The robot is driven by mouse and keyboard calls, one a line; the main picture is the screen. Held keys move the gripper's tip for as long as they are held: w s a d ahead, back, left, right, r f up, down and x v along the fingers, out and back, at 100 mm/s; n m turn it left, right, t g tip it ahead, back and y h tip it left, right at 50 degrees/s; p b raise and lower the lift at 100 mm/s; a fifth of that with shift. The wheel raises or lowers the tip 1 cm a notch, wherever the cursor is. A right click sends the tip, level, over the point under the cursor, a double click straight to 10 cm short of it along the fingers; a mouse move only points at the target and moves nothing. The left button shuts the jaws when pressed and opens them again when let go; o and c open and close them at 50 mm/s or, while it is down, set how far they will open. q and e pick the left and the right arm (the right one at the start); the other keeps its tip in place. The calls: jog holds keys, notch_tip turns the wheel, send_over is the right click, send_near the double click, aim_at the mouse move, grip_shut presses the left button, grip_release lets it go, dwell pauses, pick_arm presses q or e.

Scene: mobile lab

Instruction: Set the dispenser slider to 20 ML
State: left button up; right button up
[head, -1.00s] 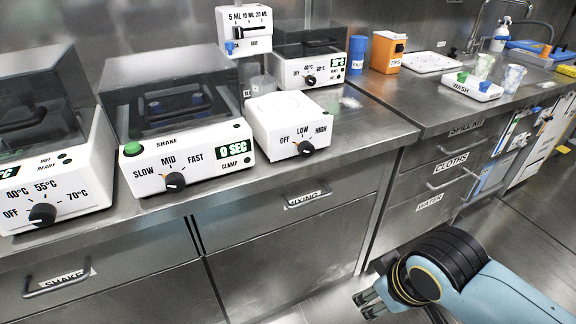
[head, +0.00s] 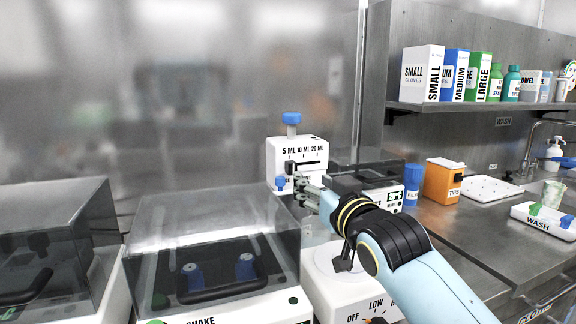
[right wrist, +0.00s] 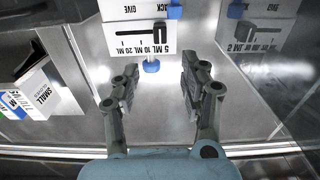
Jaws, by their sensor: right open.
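The white dispenser (head: 312,152) with a blue cap stands against the back wall. It carries the marks 5 ML, 10 ML and 20 ML above a horizontal slot. The black slider knob (head: 290,168) sits at the 5 ML end. The dispenser also shows upside down at the top of the right wrist view (right wrist: 140,42), with the knob (right wrist: 160,30) at the 5 ML end. My right gripper (head: 302,182) is open just in front of the dispenser's face, its fingers (right wrist: 158,80) apart with nothing between them. Contact with the knob is not visible. My left gripper is out of view.
The shaker (head: 215,255) with its clear lid stands at the front left. A heater (head: 382,185) is right of the dispenser, and a dial device (head: 335,275) lies below my arm. An orange tips box (head: 440,182) and blue cup (head: 411,182) stand further right.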

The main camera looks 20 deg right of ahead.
aim_at(293, 167)
jog(key=w, duration=1)
jog(key=shift+w+d, duration=0.1)
jog(key=shift+d, duration=0.2)
jog(key=shift+w, duration=0.25)
jog(key=shift+r, duration=0.1)
jog(key=shift+c, duration=1)
jog(key=c, duration=0.4)
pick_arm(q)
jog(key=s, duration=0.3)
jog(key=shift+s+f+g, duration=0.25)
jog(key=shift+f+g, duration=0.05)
pick_arm(e)
grip_shut()
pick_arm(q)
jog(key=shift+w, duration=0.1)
